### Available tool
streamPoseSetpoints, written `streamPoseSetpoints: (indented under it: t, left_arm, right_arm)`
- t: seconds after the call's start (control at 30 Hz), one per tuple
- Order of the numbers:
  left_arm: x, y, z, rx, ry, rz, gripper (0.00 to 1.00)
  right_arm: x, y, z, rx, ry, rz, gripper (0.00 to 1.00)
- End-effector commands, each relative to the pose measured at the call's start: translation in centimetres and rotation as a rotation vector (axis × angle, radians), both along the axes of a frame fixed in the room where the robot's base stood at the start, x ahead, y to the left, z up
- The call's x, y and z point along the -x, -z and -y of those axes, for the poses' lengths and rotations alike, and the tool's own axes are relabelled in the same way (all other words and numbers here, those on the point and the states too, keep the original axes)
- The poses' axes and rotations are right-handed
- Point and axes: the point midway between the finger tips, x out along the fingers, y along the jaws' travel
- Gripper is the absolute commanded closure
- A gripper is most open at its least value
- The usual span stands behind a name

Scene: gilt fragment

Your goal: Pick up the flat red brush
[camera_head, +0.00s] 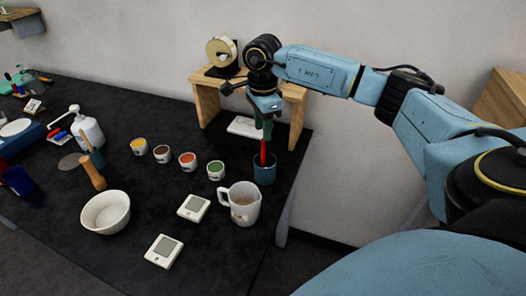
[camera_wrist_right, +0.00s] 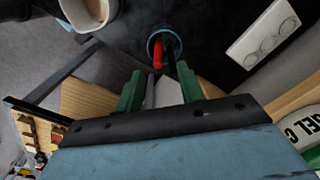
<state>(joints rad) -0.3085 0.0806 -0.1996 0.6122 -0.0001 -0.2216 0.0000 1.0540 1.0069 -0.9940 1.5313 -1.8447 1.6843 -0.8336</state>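The flat red brush (camera_head: 263,152) stands upright in a blue cup (camera_head: 264,174) near the right edge of the black table. In the right wrist view the red brush (camera_wrist_right: 157,54) leans at the left side of the cup (camera_wrist_right: 152,46), with a dark item beside it. My right gripper (camera_head: 264,128) hangs pointing down just above the cup and brush. In the wrist view its green fingers (camera_wrist_right: 159,80) are apart, with the brush ahead of the gap. I see no contact with the brush. My left gripper is not in view.
A white mug (camera_head: 242,204) stands close in front-left. Several paint pots, a white bowl (camera_head: 106,212) and a bottle (camera_head: 87,130) are farther left.

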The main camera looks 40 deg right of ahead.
Motion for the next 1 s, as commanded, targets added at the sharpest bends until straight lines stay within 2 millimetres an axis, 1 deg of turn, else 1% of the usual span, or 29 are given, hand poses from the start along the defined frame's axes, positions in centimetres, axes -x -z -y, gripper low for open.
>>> streamPoseSetpoints:
  t: [0.03,0.17,0.33,0.43,0.63,0.67,0.93,1.0]
  left_arm:
    - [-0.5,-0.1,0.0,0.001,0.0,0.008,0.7]
    - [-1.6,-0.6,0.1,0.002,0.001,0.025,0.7]
    - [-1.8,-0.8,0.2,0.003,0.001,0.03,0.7]
    - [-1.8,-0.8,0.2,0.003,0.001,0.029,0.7]
    - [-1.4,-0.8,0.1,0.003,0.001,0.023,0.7]
    - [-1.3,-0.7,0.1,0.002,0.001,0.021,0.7]
    - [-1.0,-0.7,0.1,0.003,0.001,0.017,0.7]
    - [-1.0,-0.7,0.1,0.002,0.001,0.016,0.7]
  right_arm:
    - [0.1,0.4,0.0,0.001,0.0,-0.003,0.62]
    - [0.4,2.2,-0.1,0.0,0.0,-0.005,0.62]
    - [0.4,4.5,-0.1,0.0,0.001,-0.003,0.62]
    - [0.4,5.1,-0.2,0.0,0.0,-0.001,0.62]
    - [0.3,5.2,-0.1,0.0,0.0,0.0,0.62]
    - [0.3,5.2,-0.1,0.0,0.0,0.0,0.63]
    - [0.3,5.1,-0.1,0.0,0.0,0.0,0.99]
    - [0.3,5.1,-0.1,0.0,0.0,0.0,1.0]
